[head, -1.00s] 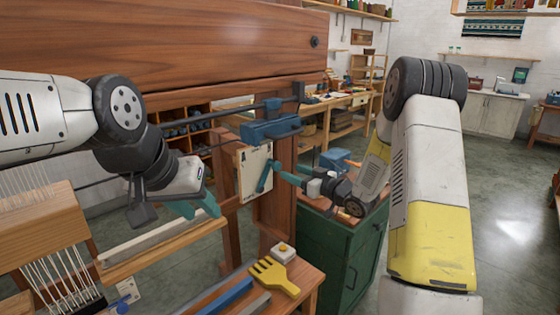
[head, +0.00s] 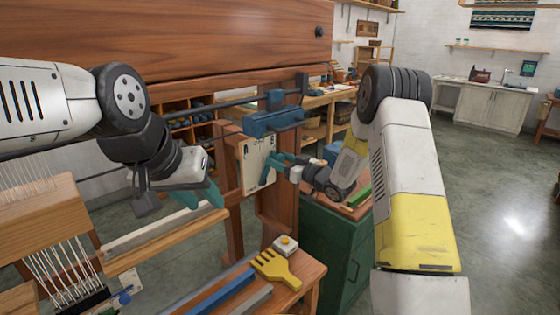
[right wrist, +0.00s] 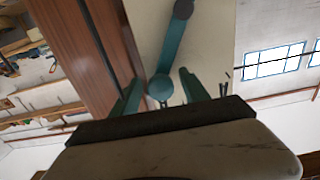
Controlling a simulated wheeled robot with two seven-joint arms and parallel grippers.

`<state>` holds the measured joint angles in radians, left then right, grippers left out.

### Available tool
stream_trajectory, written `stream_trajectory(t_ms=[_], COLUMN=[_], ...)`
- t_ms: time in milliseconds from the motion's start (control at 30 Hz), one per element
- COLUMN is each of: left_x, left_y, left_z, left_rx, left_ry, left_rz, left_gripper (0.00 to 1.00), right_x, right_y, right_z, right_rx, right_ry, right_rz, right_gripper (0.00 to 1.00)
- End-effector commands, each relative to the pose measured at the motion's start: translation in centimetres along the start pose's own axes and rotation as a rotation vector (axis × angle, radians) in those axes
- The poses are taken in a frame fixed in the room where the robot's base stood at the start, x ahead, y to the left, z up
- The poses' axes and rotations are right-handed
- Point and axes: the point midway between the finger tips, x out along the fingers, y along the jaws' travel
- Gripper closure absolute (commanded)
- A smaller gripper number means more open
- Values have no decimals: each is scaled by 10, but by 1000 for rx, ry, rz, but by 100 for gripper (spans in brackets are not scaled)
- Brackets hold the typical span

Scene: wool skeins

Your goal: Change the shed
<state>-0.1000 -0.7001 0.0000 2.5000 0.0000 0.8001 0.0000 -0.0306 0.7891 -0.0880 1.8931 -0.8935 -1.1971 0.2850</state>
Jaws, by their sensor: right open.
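A cream panel (head: 248,172) is fixed to the loom's wooden post and carries a teal lever. In the right wrist view the lever (right wrist: 172,48) runs slanting from a dark pivot at the top to a round knob (right wrist: 160,88). My right gripper (right wrist: 158,78) is open, its two teal fingers apart on either side of the knob end. Whether they touch it cannot be told. In the head view my right gripper (head: 276,163) is at the panel and partly hides the lever. My left gripper (head: 198,196) hangs open and empty in front of the loom.
A blue block (head: 272,122) on dark rods sits above the panel. A yellow comb (head: 275,268) and a small box with a knob (head: 285,246) lie on the wooden bench at the front. A green cabinet (head: 325,250) stands under my right arm. Floor at the right is clear.

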Motion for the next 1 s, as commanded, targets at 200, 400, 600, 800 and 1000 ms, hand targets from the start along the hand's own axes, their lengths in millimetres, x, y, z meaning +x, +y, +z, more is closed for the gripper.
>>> stream_trajectory(t_ms=[200,400,600,800,1000], left_x=[0,0,0,0,0], left_y=[0,0,0,0,0], left_z=[0,0,0,0,0], left_rx=[0,0,0,0,0], left_ry=[0,0,0,0,0], left_rz=[0,0,0,0,0], left_gripper=[64,64,64,64,64], right_x=[0,0,0,0,0], right_y=[0,0,0,0,0], right_z=[0,0,0,0,0], right_rx=[0,0,0,0,0], right_ry=[0,0,0,0,0], right_rz=[0,0,0,0,0], right_gripper=[82,100,100,100,100])
